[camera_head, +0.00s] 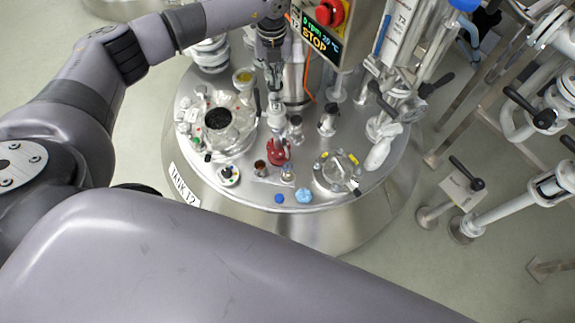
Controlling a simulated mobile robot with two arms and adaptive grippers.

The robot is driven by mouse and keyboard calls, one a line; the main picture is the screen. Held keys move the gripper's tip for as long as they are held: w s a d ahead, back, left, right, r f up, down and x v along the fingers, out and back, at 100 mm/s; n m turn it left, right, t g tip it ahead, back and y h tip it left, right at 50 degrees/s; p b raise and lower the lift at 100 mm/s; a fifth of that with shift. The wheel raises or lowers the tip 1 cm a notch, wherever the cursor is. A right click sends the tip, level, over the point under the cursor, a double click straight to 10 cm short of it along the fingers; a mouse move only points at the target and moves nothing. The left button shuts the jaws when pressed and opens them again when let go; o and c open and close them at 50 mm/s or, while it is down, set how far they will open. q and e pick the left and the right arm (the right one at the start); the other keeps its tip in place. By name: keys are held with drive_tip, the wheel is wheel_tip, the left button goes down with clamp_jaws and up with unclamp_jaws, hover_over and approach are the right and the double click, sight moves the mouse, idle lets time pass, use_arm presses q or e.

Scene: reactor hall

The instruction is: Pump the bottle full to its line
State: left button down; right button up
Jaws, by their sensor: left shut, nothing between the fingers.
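My left gripper (275,82) points down over the steel tank top (240,182), its fingers shut with nothing seen between them. It is just above a slim upright metal fitting (281,115), which could be the pump; I cannot tell whether they touch. A red part (279,151) is at the foot of that fitting. Small bottles stand in front of it: an amber one (260,168) and a clear one (287,173). I cannot tell which is to be filled, nor see a line or liquid level. My right gripper is out of view.
An open round port (217,119) is left on the tank top, a round glass port (338,171) right. A blue cap (280,199) and a light-blue piece (304,195) lie near the front rim. A control box (323,28) reading STOP stands behind; pipes fill the right.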

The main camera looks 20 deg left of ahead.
use_arm(q)
drive_tip(key=shift+f+b, duration=0.9)
drive_tip(key=shift+f, duration=0.65)
drive_tip(key=shift+r, duration=0.25)
drive_tip(key=shift+r+p, duration=2.35)
drive_tip(key=shift+r, duration=0.6)
drive_tip(key=shift+f, duration=0.15)
